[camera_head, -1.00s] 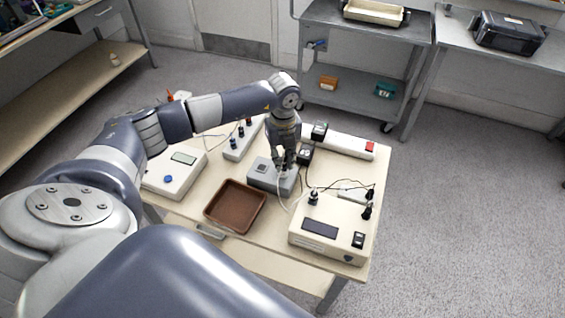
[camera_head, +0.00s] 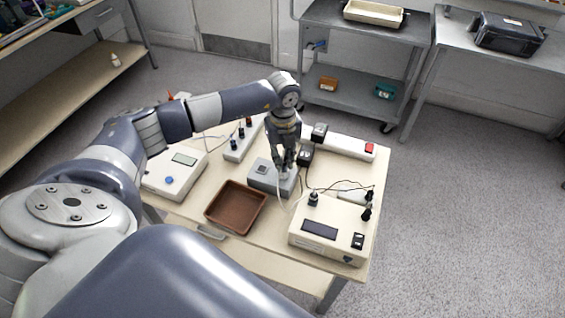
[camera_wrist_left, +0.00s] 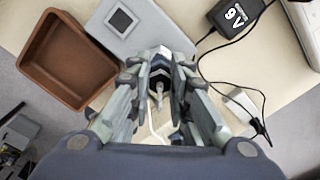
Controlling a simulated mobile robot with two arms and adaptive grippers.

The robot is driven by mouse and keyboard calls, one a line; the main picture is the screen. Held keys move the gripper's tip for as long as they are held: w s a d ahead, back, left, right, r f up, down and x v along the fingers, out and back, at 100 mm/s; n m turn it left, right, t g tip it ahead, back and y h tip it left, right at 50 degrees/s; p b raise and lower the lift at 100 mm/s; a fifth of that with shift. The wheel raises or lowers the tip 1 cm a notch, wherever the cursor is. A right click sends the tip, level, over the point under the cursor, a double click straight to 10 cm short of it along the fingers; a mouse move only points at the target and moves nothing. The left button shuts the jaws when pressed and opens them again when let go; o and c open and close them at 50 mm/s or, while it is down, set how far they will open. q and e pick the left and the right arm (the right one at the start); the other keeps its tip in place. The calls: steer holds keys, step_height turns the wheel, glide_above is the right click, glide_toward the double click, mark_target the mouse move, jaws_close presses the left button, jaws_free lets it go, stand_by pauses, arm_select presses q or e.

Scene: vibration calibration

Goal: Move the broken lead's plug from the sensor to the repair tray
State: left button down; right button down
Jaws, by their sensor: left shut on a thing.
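The sensor, a grey box (camera_head: 262,178) with a small dark square on top, stands on the small table; it also shows in the wrist view (camera_wrist_left: 122,32). My left gripper (camera_head: 285,168) points down at the box's right end. In the wrist view the gripper (camera_wrist_left: 160,70) is shut on the broken lead's plug (camera_wrist_left: 158,90), which the fingers mostly hide. A pale cable runs from there. I cannot tell whether the plug is still seated. The brown repair tray (camera_head: 236,206) is empty, left of and in front of the sensor; it also shows in the wrist view (camera_wrist_left: 62,58). My right gripper is out of view.
A cream instrument (camera_head: 325,229) with a dark display and plugs stands to the right. A black 9 V adapter (camera_wrist_left: 236,16) and thin cables lie close by. A power strip (camera_head: 340,145) is behind, another meter (camera_head: 175,174) at left. The way between sensor and tray is clear.

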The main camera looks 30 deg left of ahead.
arm_select(q)
steer(key=shift+r, duration=0.1)
steer(key=shift+r+p, duration=1.3)
steer(key=shift+r, duration=0.4)
steer(key=shift+f, duration=0.1)
steer(key=b, duration=0.2)
glide_above(250, 205)
step_height(250, 205, down, 7)
steer(key=shift+w+f, duration=0.1)
steer(key=f+b, duration=0.2)
steer(key=f, duration=0.1)
steer(key=shift+s, duration=0.2)
steer(key=shift+w+f+b, duration=0.1)
steer(key=shift+f+b, duration=0.8)
steer(key=shift+f, duration=0.25)
steer(key=shift+f+b, duration=0.3)
steer(key=shift+f, duration=0.05)
